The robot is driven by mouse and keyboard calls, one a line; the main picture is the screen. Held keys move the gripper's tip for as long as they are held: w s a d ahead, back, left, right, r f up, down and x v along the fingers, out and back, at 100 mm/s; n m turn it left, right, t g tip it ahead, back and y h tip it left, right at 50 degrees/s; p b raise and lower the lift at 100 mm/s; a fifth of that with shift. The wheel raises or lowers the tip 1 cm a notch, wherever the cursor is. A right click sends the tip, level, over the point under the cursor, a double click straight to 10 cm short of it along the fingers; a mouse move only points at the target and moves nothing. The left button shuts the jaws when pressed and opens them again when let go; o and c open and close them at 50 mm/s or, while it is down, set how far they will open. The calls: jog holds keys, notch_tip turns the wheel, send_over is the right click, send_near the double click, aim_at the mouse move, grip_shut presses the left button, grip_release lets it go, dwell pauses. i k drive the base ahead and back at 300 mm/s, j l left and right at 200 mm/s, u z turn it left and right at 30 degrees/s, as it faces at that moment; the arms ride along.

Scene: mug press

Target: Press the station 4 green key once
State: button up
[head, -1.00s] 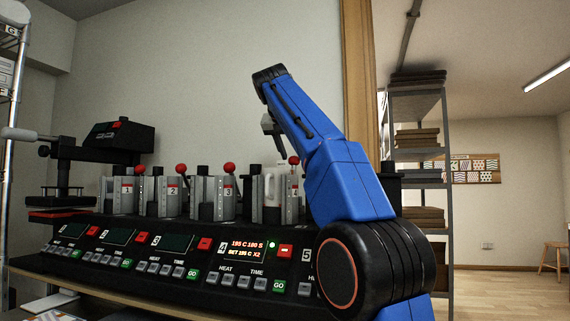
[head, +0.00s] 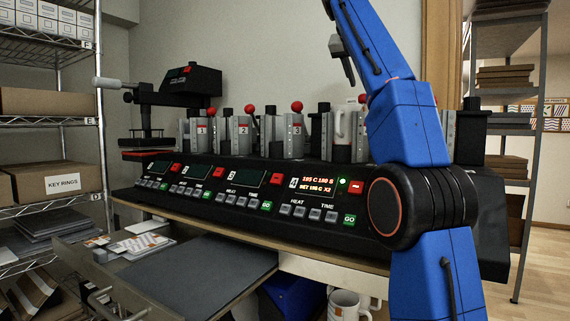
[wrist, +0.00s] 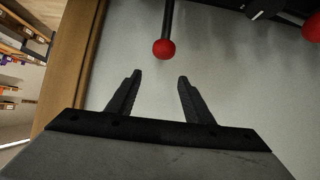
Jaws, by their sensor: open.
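The station 4 green key (head: 349,220), marked GO, sits at the lower right of the station 4 panel in the head view. Above it are a lit display (head: 318,185) with orange text, a green lamp (head: 343,181) and a red key (head: 356,186). The station 4 press holds a white mug (head: 342,122). My gripper (wrist: 160,76) is open and empty in the wrist view. It is high above the panel, against the wall, with a red lever knob (wrist: 164,49) beyond the fingertips. The green key is not in the wrist view.
Other presses with red knobs (head: 297,106) stand in a row behind the sloped panel. A larger press (head: 175,92) stands at the left. A grey drawer or tray (head: 195,275) juts out below the panel's left part. Wire shelves (head: 50,122) stand at far left.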

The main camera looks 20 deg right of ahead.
aim_at(350, 220)
jog(key=k+j, duration=0.45)
jog(key=j, duration=0.25)
jog(key=k+j, duration=0.25)
jog(key=j, duration=0.1)
